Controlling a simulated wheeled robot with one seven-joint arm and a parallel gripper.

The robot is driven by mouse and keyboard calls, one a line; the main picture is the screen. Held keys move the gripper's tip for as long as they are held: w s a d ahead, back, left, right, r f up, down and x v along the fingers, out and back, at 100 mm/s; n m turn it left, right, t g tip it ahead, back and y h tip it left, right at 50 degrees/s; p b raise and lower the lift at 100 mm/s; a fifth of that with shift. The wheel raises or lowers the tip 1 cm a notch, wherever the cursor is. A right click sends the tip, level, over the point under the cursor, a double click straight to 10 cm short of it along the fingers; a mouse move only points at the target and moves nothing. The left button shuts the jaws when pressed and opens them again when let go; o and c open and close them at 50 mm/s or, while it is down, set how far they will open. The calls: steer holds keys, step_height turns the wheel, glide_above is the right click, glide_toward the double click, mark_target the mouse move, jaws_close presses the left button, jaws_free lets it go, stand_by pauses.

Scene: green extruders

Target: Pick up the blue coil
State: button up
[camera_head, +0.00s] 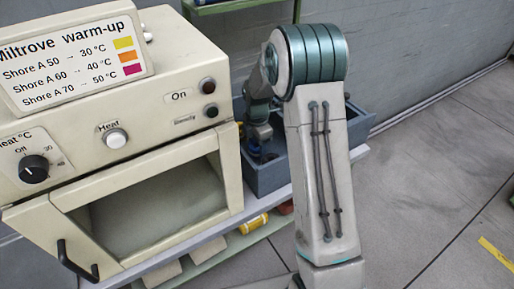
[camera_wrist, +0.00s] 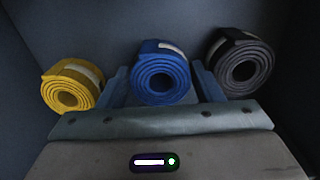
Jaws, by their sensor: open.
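In the wrist view the blue coil (camera_wrist: 160,75) lies rolled up with its spiral end facing the camera and a pale label on top. My gripper (camera_wrist: 160,70) is open, with one finger to the left of the blue coil and one to the right. Small gaps seem to show between fingers and coil; I cannot tell whether either touches. In the head view my gripper (camera_head: 262,150) reaches down into a grey-blue bin (camera_head: 275,178), and my arm hides much of the bin's inside.
A yellow coil (camera_wrist: 72,85) lies left of the left finger and a black coil (camera_wrist: 240,65) right of the right finger, both close. A yellow roll (camera_head: 253,223) sits on the lower shelf.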

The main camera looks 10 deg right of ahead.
steer(key=shift+f, duration=0.25)
steer(key=c, duration=0.7)
steer(key=shift+r, duration=0.1)
